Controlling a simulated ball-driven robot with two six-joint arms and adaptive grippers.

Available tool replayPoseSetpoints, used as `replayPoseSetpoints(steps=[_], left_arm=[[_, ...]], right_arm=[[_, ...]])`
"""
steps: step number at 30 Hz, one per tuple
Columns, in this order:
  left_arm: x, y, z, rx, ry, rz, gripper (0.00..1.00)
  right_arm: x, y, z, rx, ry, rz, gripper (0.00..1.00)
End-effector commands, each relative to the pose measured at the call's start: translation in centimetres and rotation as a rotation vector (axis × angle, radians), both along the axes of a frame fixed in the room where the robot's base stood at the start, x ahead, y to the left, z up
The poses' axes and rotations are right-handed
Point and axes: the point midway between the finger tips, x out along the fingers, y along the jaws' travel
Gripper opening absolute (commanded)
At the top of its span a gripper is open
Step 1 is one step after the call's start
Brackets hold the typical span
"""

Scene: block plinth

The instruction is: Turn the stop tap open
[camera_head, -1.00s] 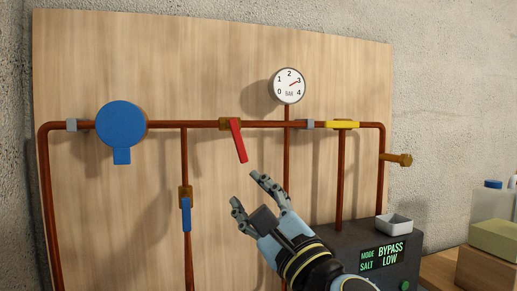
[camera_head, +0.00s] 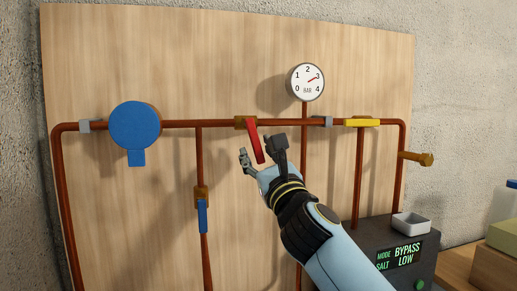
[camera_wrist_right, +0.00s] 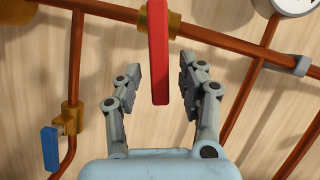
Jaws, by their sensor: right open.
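The stop tap is most likely the red lever (camera_head: 255,141) on a brass valve body (camera_head: 244,122) in the upper copper pipe. The lever hangs down, slanting slightly right, across the pipe's run. My right gripper (camera_head: 260,156) is open, with its fingers on either side of the lever's lower end. In the right wrist view the red lever (camera_wrist_right: 159,55) stands between the two open fingers (camera_wrist_right: 166,85), with a gap to each finger. No contact shows. My left gripper is not in view.
A blue lever (camera_head: 202,216) is on the vertical pipe to the left, also in the wrist view (camera_wrist_right: 50,148). A yellow lever (camera_head: 362,122), a pressure gauge (camera_head: 305,82) and a blue round cover (camera_head: 134,126) are nearby. A grey control box (camera_head: 393,262) bears a white tray (camera_head: 411,223).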

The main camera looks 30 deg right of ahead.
Motion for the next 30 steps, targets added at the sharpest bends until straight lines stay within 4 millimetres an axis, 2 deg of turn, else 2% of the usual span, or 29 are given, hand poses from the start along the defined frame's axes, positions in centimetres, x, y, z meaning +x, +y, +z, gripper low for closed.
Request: replayPoseSetpoints(steps=[9, 18, 30], left_arm=[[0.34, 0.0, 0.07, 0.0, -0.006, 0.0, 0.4], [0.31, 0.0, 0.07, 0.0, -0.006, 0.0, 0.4], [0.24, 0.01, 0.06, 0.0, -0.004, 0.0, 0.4]], right_arm=[[0.28, -0.04, 0.09, 0.0, 0.0, 0.0, 0.4], [0.27, -0.03, 0.09, 0.0, 0.0, 0.0, 0.01], [0.29, -0.03, 0.09, -0.001, 0.0, 0.001, 0.0]])
